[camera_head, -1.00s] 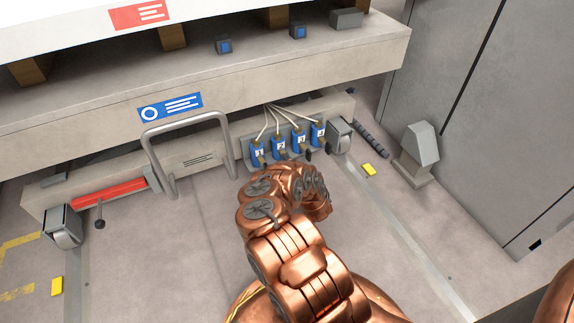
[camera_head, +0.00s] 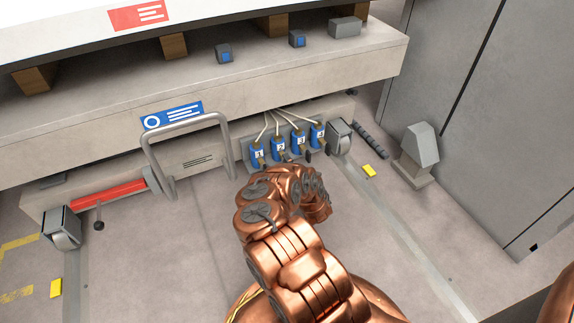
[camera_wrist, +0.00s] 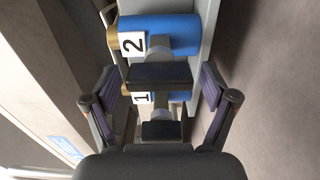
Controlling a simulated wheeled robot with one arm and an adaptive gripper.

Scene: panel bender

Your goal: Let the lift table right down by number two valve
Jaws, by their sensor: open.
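The number two valve (camera_head: 279,147) is a blue body with a white 2 label, on the grey strip under the lift table (camera_head: 230,90). In the wrist view the valve (camera_wrist: 175,35) is at the top, with its dark handle (camera_wrist: 160,76) below the label. My gripper (camera_wrist: 160,82) is open, and this handle shows between its fingertips; I cannot tell whether they touch it. In the head view my arm hides the gripper. The table's upper deck stands above its base frame, with a gap over the valves.
The number one valve's handle (camera_wrist: 162,131) lies close by, nearer the palm. Valves three (camera_head: 299,141) and four (camera_head: 318,134) sit to the right. A grey hoop rail (camera_head: 187,122) stands left of the valves. A grey cabinet (camera_head: 490,120) is at right.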

